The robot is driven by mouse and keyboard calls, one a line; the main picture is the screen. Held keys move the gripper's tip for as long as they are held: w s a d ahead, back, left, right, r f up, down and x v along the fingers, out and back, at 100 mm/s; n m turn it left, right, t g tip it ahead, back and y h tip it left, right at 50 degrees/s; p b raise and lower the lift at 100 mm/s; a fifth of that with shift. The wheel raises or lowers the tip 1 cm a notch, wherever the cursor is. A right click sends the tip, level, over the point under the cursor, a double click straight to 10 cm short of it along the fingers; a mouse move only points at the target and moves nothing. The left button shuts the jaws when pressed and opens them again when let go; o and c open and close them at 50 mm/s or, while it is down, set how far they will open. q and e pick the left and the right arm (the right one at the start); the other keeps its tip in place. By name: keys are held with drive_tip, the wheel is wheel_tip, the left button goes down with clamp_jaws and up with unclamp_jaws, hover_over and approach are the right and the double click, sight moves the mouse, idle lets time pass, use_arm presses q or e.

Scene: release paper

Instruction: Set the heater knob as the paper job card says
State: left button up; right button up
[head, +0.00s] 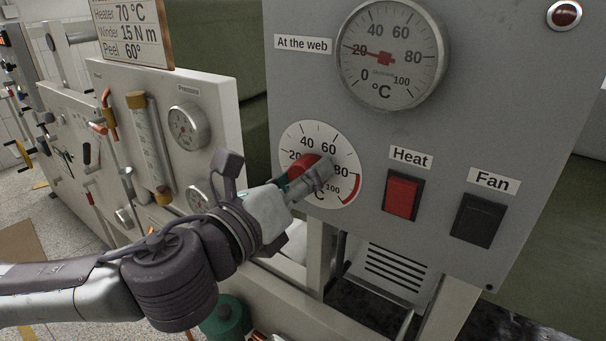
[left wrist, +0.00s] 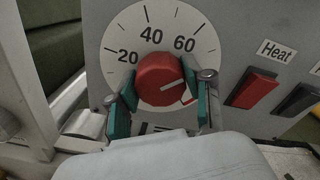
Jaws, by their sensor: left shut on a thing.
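The red heater knob (head: 303,166) sits at the centre of a white dial (head: 318,135) marked 20 to 100 °C, with a red arc past 80. My left gripper (head: 305,182) is shut on the knob; in the left wrist view its green-padded fingers (left wrist: 162,95) sit on either side of the knob (left wrist: 158,72). A white line shows on the knob's lower right part, toward the right side of the dial; its exact reading is unclear, and 80 is hidden there. The job card (head: 128,32) reads Heater 70 °C, Winder 15 N m, Peel 60°. My right gripper is out of view.
Above the dial, the "At the web" gauge (head: 392,85) has its needle near 20. A red Heat switch (head: 402,196) and a black Fan switch (head: 478,220) are right of the dial. A panel with a Pressure gauge (head: 188,127) stands at left.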

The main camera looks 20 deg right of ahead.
use_arm(q)
drive_tip(key=shift+f+m, duration=0.1)
drive_tip(key=shift+m, duration=0.3)
drive_tip(key=o, duration=1.2)
drive_tip(key=shift+c, duration=0.2)
drive_tip(key=v, duration=0.7)
drive_tip(key=shift+s+a, duration=0.2)
